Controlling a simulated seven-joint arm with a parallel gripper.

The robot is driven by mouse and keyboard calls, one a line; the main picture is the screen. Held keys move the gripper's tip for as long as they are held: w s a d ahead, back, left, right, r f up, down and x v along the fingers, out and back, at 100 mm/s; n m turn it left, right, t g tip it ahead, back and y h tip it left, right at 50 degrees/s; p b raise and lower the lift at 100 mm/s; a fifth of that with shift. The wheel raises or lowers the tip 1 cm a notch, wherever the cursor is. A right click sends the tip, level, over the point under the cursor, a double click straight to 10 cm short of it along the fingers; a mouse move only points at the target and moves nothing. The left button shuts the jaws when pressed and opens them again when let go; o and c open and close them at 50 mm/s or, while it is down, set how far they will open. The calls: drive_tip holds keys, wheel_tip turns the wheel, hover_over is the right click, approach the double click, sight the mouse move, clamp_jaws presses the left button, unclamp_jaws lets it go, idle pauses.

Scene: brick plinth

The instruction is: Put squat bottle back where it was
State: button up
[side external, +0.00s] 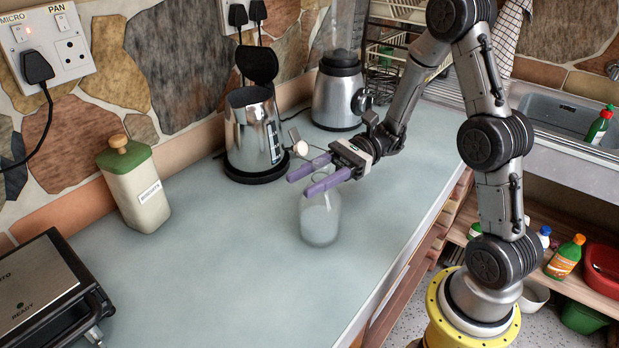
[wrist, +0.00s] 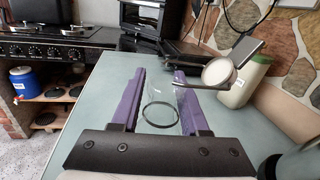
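The squat bottle (side external: 320,222) is clear glass with a whitish lower part. It looks upright on the grey-green worktop (side external: 240,270), right of the kettle. My gripper (side external: 318,178) is at the bottle's top, its two purple fingers pointing left and spread apart. The fingers hide part of the bottle's neck. In the wrist view, the see-through bottle (wrist: 161,108) shows between the fingers (wrist: 158,100), with a gap visible on each side. I cannot tell whether either finger touches it.
A steel kettle (side external: 253,135) with raised lid stands close behind the gripper, with a blender (side external: 339,95) to its right. A pale disc (wrist: 218,72) on a rod is near the fingers. A green-topped canister (side external: 137,190) and a grill (side external: 45,295) are left. The front worktop is clear.

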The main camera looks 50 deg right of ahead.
drive_tip(key=o, duration=0.3)
drive_tip(key=s+d, duration=0.2)
drive_tip(key=d, duration=0.9)
drive_tip(key=shift+s+d, duration=0.15)
drive_tip(key=shift+d, duration=0.25)
drive_tip(key=shift+r, duration=0.1)
drive_tip(key=s+a+n+g+h, duration=0.5)
drive_tip(key=s+a+n+h, duration=0.3)
drive_tip(key=s, duration=0.1)
drive_tip(key=s+d+r+n+t+h, duration=0.2)
drive_tip(key=s+d+n+t+h, duration=0.2)
drive_tip(key=n+t+h, duration=0.3)
drive_tip(key=n+h, duration=0.2)
drive_tip(key=n, duration=0.2)
drive_tip(key=shift+s+r+h, duration=0.3)
drive_tip(key=shift+s+r, duration=0.1)
